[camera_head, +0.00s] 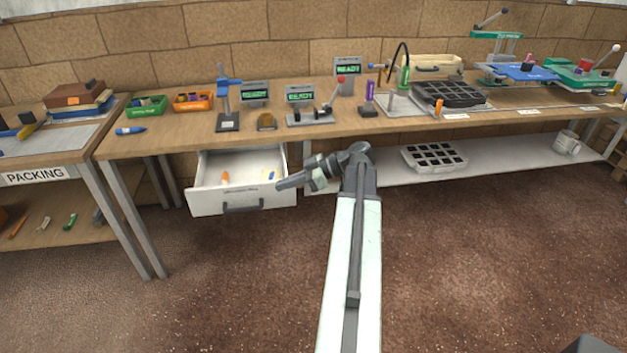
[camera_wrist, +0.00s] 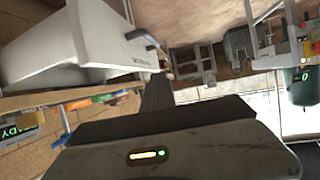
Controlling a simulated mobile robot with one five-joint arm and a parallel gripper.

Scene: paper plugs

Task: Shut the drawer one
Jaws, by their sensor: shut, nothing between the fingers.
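The white drawer (camera_head: 207,203) hangs under the workbench, pulled out so its inside shows. Its front has a dark handle (camera_head: 244,208) and a small label too small to read. An orange item (camera_head: 225,178) and a blue item (camera_head: 271,175) lie inside. My gripper (camera_head: 279,186) is shut and empty, by the right end of the drawer front; I cannot tell whether it touches. In the wrist view the white drawer (camera_wrist: 70,45) fills the upper left with its handle (camera_wrist: 141,36), beside my dark gripper fingers (camera_wrist: 157,90).
The wooden workbench (camera_head: 190,137) above holds bins, a stand and several devices. A lower white shelf (camera_head: 510,152) to the right bears a black-celled tray (camera_head: 435,156) and a mug (camera_head: 567,142). The packing table (camera_head: 60,158) stands at left. The brown floor in front is clear.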

